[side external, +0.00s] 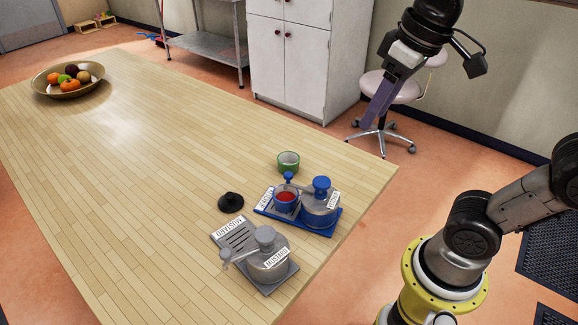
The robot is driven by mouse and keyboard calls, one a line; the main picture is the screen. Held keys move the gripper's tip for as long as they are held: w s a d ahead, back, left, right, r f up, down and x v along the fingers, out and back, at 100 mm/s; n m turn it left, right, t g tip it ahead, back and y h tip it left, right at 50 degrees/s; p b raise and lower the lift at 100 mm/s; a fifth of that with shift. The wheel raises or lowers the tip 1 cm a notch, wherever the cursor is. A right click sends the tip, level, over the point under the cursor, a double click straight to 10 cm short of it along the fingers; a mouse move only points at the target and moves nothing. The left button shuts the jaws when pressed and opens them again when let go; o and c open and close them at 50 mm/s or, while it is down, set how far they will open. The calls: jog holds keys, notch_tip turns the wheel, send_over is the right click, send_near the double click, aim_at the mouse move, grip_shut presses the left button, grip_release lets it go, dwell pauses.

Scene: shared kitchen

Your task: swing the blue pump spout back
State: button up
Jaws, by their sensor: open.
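The blue pump (320,208) stands on the right part of a blue base near the table's right edge. Its round blue head (321,184) is on top. The blue spout (288,178) reaches left from the head, its knobbed end at the cup's far rim. My gripper (376,108), with purple fingers, is open and empty. It hangs high up and right of the pump, well apart from it.
A grey pump (268,262) labelled mustard stands in front, its spout pointing left. A black lid-like piece (231,202) lies left of the blue base. A green cup (288,160) stands behind it. A fruit bowl (68,92) is far left; the table's middle is clear.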

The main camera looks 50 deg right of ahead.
jog(key=w+a+r+g, duration=0.2)
jog(key=w+a, duration=0.1)
jog(key=w, duration=0.5)
jog(key=n+g, duration=0.1)
jog(key=n, duration=0.1)
send_near(288, 174)
notch_tip(288, 174, down, 8)
jog(key=shift+w+f, duration=0.1)
jog(key=shift+w, duration=0.05)
grip_shut()
dwell(1.2)
